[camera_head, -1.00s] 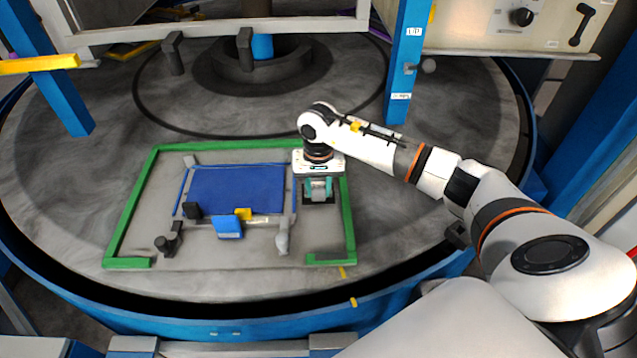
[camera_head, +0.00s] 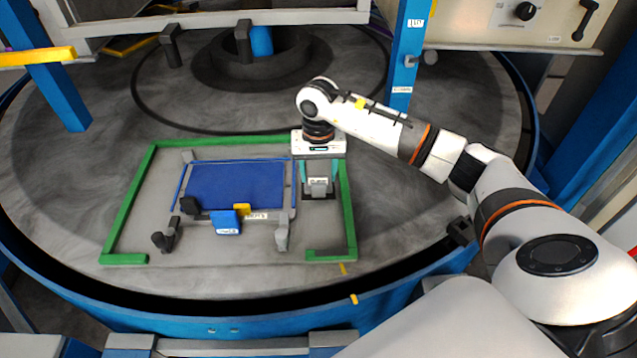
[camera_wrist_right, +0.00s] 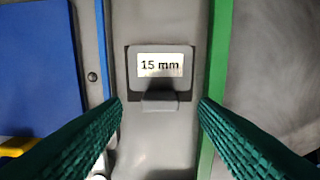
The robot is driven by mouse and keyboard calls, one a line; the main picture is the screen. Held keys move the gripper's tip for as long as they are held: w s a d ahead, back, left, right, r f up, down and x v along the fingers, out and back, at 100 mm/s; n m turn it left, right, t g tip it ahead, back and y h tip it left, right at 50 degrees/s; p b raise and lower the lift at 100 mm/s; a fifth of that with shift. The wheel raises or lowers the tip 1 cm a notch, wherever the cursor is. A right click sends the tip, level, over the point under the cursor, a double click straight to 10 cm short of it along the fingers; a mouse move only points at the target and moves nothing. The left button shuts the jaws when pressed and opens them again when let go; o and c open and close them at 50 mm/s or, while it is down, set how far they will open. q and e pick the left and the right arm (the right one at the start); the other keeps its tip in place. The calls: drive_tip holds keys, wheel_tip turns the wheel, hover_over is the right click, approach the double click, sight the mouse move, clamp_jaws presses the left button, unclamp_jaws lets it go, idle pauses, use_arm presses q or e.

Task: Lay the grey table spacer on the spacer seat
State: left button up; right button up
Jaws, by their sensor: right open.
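The grey table spacer (camera_head: 318,188), with a white "15 mm" label, lies flat on the dark square spacer seat (camera_head: 306,195) inside the right side of the green frame. In the right wrist view the spacer (camera_wrist_right: 135,82) has a small grey tab at its near edge, and the dark seat (camera_wrist_right: 127,59) shows as a thin border around it. My right gripper (camera_head: 318,174) is open above the spacer. In the wrist view its teal fingers (camera_wrist_right: 162,106) stand to either side, apart from the spacer. My left gripper is not in view.
The green frame (camera_head: 350,225) bounds the grey work area. A blue plate (camera_head: 235,185) lies to the left, with a blue block (camera_head: 226,222), a yellow piece (camera_head: 242,209) and grey clamps in front. A blue post (camera_head: 408,60) stands behind my right arm.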

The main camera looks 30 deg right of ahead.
sight(318, 183)
wheel_tip(318, 183, up, 8)
drive_tip(key=b, duration=0.2)
drive_tip(key=shift+r, duration=0.2)
idle(0.4)
